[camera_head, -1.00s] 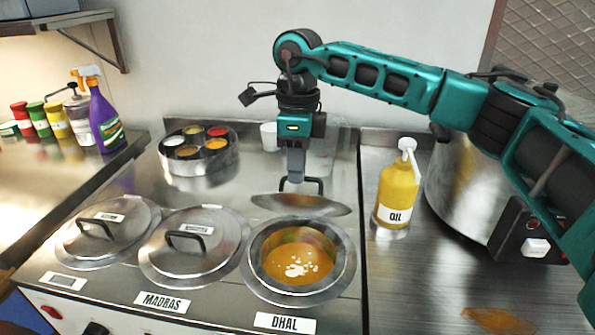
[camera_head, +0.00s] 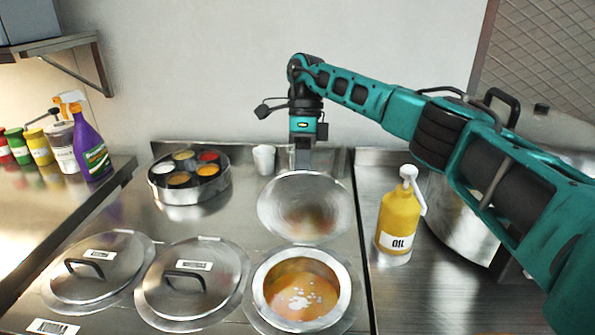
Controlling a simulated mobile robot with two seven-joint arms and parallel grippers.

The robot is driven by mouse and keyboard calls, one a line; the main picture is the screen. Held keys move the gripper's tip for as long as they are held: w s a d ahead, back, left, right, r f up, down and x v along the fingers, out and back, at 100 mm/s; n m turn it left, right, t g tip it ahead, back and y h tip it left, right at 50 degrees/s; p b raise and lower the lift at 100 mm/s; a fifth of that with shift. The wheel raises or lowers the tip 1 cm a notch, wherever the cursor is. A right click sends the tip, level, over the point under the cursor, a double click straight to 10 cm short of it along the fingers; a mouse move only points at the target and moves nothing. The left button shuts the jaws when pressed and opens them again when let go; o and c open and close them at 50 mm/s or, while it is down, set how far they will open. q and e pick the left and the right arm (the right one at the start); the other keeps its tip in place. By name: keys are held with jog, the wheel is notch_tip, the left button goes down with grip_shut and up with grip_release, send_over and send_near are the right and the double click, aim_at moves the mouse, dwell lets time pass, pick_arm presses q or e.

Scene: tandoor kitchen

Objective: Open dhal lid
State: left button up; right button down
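The dhal pot (camera_head: 345,290) is uncovered at the front right of the steel counter, with orange dhal and white bits inside. Its round steel lid (camera_head: 303,208) is just behind the pot, tilted up so that a broad face with an orange-brown reflection shows to the camera. The lid's handle is hidden behind it. My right gripper (camera_head: 303,160) comes down at the lid's back upper edge and appears shut on the handle; its fingertips are mostly hidden. My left gripper is not in view.
Two lidded pots, the middle one (camera_head: 205,280) and the left one (camera_head: 110,262), stand left of the dhal pot. A spice tin (camera_head: 193,195) and white cup (camera_head: 264,160) are behind. A yellow oil bottle (camera_head: 398,222) stands close on the right, below my arm.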

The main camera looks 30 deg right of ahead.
jog(key=shift+w+f, duration=0.15)
jog(key=shift+f, duration=0.5)
jog(key=c, duration=1.6)
grip_release()
jog(key=shift+c, duration=0.2)
jog(key=shift+o, duration=1.4)
jog(key=shift+w+g, duration=0.25)
jog(key=shift+g, duration=0.05)
jog(key=shift+o, duration=0.8)
jog(key=shift+s+r, duration=0.1)
jog(key=shift+r, duration=0.05)
jog(key=shift+d, duration=0.1)
